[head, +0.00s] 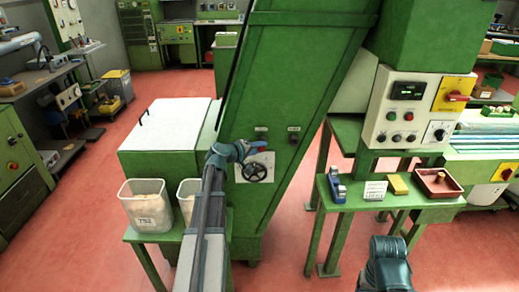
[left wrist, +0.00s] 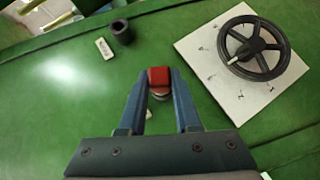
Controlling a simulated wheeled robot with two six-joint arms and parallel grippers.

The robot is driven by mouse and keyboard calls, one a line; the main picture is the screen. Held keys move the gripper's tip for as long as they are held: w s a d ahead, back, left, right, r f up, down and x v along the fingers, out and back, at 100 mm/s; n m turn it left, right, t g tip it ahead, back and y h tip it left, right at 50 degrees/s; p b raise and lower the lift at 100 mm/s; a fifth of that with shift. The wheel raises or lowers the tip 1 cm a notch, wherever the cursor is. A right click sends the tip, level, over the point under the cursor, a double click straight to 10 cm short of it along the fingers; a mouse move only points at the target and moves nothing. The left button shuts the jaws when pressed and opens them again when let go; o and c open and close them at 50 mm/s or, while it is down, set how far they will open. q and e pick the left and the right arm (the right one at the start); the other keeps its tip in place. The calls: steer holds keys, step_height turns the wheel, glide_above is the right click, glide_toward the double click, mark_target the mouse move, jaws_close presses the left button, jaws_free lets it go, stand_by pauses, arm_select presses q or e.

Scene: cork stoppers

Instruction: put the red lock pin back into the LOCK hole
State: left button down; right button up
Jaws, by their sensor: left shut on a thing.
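My left gripper (head: 258,146) is at the sloping green panel (head: 290,75), above the black handwheel (head: 257,172). In the left wrist view its blue fingers (left wrist: 160,84) are shut on the red lock pin (left wrist: 158,77), with a grey metal part showing below the red head. The pin's red also shows in the head view (head: 262,148). A black round socket (left wrist: 122,30) stands beside a small label (left wrist: 104,47), away from the pin. Another light label (left wrist: 146,113) is partly hidden between the fingers. The label text is unreadable. I cannot tell whether the pin's tip is in a hole.
The handwheel on its white plate (left wrist: 225,75) is close to the right of the fingers in the left wrist view. White bins (head: 146,205) stand lower left in the head view. A green side table (head: 345,203) with small items stands right. My right arm shows at the bottom.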

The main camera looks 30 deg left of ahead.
arm_select(q)
steer(key=shift+w+a, duration=0.15)
steer(key=shift+w, duration=0.05)
steer(key=c, duration=0.5)
jaws_free()
steer(key=shift+s+r, duration=0.1)
steer(key=shift+s, duration=0.05)
steer(key=p+v, duration=0.5)
steer(key=v, duration=0.8)
steer(key=shift+s, duration=0.25)
